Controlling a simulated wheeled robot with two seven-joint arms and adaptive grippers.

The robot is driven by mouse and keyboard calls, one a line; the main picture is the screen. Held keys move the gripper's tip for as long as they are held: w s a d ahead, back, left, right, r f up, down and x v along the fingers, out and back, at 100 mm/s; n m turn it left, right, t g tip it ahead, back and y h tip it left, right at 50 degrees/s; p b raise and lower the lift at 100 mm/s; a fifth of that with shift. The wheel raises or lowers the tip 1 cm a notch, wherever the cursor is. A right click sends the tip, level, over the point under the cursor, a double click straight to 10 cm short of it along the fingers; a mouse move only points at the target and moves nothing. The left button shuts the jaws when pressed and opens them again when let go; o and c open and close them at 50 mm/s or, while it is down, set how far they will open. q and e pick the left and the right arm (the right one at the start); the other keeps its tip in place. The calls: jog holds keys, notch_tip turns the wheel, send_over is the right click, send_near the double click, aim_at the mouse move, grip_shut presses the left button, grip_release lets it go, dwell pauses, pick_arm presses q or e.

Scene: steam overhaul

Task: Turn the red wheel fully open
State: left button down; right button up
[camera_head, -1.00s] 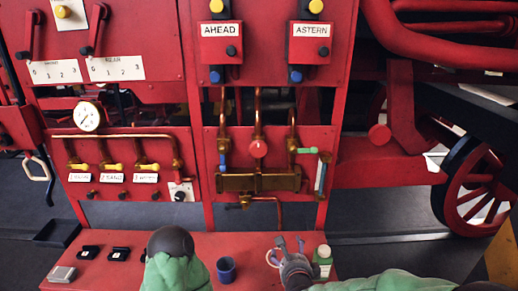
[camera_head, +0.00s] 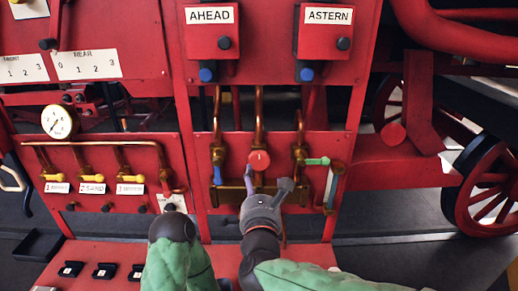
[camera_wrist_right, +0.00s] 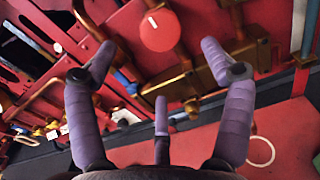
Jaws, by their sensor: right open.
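The red wheel (camera_head: 259,160) is a small round red knob on the copper and brass pipework of the lower red panel. It also shows near the top middle of the right wrist view (camera_wrist_right: 160,30), face towards the camera. My right gripper (camera_head: 267,182) is just below the wheel in the head view, its fingers spread and nothing between them. In the right wrist view its purple fingers (camera_wrist_right: 158,70) are open, with the wheel beyond their tips and apart from them. My left arm shows at the bottom, but its gripper does not.
A brass manifold (camera_head: 232,195) lies behind my right gripper. Blue (camera_head: 217,172) and green (camera_head: 317,161) handles flank the wheel. A pressure gauge (camera_head: 59,121) and yellow-handled valves are at left. The red bench (camera_head: 60,255) holds small dark boxes.

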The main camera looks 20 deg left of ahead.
aim_at(259, 161)
jog(key=x, duration=1.1)
jog(key=shift+r, duration=0.1)
jog(key=c, duration=1.1)
